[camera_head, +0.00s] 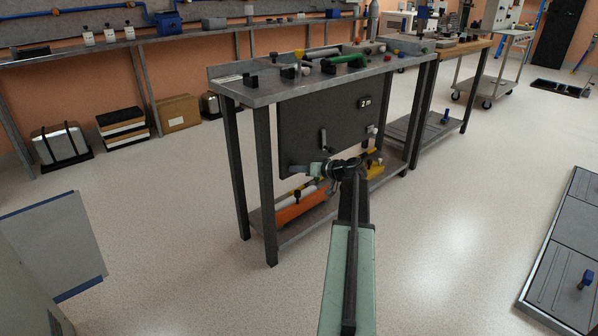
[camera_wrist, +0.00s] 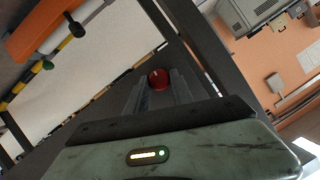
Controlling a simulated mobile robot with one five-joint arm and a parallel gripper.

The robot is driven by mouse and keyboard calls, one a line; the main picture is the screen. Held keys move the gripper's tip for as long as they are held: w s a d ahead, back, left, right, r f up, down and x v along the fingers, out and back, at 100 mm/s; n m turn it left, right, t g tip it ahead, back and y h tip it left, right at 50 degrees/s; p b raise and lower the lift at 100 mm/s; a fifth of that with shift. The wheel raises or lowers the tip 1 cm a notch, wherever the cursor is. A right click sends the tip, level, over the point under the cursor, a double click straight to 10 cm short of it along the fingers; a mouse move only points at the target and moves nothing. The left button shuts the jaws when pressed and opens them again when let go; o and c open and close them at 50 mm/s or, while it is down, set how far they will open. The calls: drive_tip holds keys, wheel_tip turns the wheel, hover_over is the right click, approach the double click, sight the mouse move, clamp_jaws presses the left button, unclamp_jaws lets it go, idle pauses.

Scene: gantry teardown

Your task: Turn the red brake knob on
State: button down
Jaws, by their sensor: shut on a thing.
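The round red knob (camera_wrist: 159,79) shows in the wrist view, at the far end of my two grey fingers. My gripper (camera_wrist: 160,85) is shut on it, with one finger on each side. In the head view my gripper (camera_head: 296,170) is at the lower left of a dark panel (camera_head: 318,115) under the metal bench. I cannot make out the red knob in the head view. The knob's marking and its turned position cannot be told.
The metal bench (camera_head: 262,96) has dark legs and tools on top. On its lower shelf lies an orange object (camera_head: 300,206), also in the wrist view (camera_wrist: 48,25). A grey box (camera_wrist: 252,14) is on the orange wall. Open pale floor (camera_head: 450,210) lies to the right.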

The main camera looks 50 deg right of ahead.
drive_tip(key=shift+d+f+m+t+y+b, duration=0.15)
drive_tip(key=shift+m+t+y+b, duration=0.45)
drive_tip(key=shift+m+b, duration=0.75)
drive_tip(key=shift+f+m+t+y+b, duration=0.2)
drive_tip(key=shift+m+y+b, duration=0.6)
drive_tip(key=shift+m+b, duration=0.6)
drive_tip(key=shift+d+f+m+t+y+b, duration=0.1)
drive_tip(key=shift+m+t+y+b, duration=0.5)
drive_tip(key=shift+m+b, duration=0.75)
drive_tip(key=shift+r+m+p, duration=0.1)
drive_tip(key=shift+m+p, duration=0.2)
drive_tip(key=shift+m, duration=0.1)
drive_tip(key=c, duration=1.1)
unclamp_jaws()
drive_tip(key=v, duration=0.8)
